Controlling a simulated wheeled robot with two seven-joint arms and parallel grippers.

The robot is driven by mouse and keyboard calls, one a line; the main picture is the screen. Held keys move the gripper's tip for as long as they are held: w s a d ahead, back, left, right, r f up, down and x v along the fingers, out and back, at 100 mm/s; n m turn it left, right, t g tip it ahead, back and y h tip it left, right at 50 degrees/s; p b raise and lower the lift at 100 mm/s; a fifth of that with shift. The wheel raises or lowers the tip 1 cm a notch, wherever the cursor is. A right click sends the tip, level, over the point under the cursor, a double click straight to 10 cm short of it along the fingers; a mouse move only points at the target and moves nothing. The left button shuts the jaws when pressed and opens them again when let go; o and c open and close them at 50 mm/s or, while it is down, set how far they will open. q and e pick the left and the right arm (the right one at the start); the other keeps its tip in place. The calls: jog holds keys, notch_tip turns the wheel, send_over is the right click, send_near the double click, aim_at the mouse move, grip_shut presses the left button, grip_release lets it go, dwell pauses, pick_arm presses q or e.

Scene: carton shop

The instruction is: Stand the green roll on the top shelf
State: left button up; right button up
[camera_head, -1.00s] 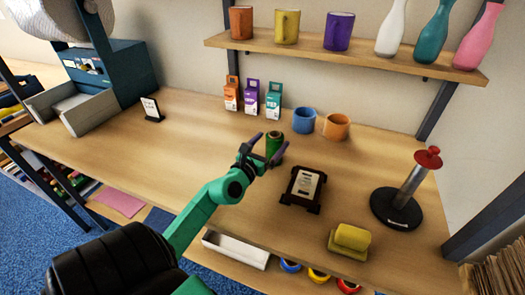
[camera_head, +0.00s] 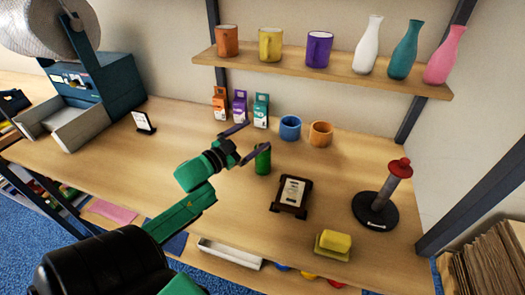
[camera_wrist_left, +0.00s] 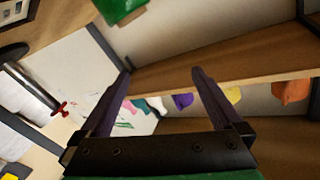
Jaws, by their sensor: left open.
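The green roll (camera_head: 263,160) stands upright on the table in the head view, behind the dark framed stand. In the upside-down left wrist view, a green piece (camera_wrist_left: 120,8) at the top edge looks like this roll, mostly cut off. My left gripper (camera_head: 258,133) is open and empty, at the roll's upper left in the head view. Its two fingers (camera_wrist_left: 155,82) are spread with nothing between them in the wrist view and point toward the shelf. The top shelf (camera_head: 330,76) is on the back wall. My right gripper is not in view.
The shelf holds orange, yellow and purple mugs (camera_head: 318,50) and white, teal and pink bottles (camera_head: 405,50). Small cartons (camera_head: 240,108), a blue mug (camera_head: 290,128) and an orange mug (camera_head: 320,134) stand behind the roll. A red-topped post (camera_head: 385,195) stands right. The table's left-middle is mostly clear.

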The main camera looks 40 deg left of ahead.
pick_arm(q)
notch_tip(320, 180, down, 8)
jog(key=n, duration=0.5)
jog(key=w, duration=0.8)
jog(key=shift+d+f, duration=0.35)
jog(key=shift+d, duration=0.05)
grip_shut()
notch_tip(320, 180, up, 20)
jog(key=b, duration=0.1)
jog(key=s+d+f+m+g+h, duration=0.1)
jog(key=s+d+f+m+h, duration=0.1)
jog(key=s+d+f, duration=0.3)
jog(key=s+d+f+m+g+h, duration=0.1)
jog(key=s+d+f+h, duration=0.3)
jog(key=s+d, duration=0.8)
jog(key=d+f+m, duration=0.1)
jog(key=d+f, duration=0.1)
jog(key=d, duration=0.1)
jog(key=shift+s+f+m+h, duration=0.3)
jog(key=shift+s, duration=0.05)
